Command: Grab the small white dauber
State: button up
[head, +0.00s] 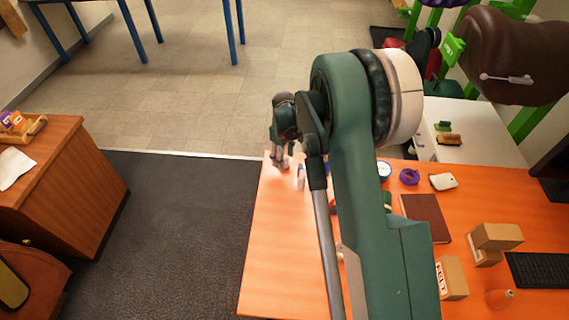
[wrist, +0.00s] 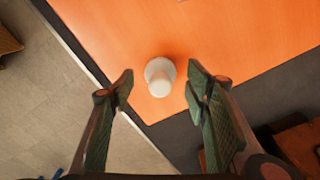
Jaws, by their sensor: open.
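The small white dauber (wrist: 160,78) stands on the orange tabletop (wrist: 235,40) near a corner in the wrist view. It looks like a round white piece seen from above. My gripper (wrist: 160,72) is open, with one dark green finger on each side of the dauber and a gap on both sides. The fingers do not touch it; their height above it is hard to tell. In the head view my gripper (head: 281,165) is over the desk's far left corner, and a small whitish upright thing (head: 301,177) beside it seems to be the dauber.
My arm hides part of the desk. To its right are a purple roll (head: 409,177), a white pad (head: 443,181), a brown book (head: 425,217), cardboard boxes (head: 497,236) and a keyboard (head: 540,270). The desk's left strip is clear. A saddle (head: 515,50) hangs at the back right.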

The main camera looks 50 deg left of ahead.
jog(key=shift+f, duration=1)
jog(key=shift+c, duration=0.5)
jog(key=c, duration=0.9)
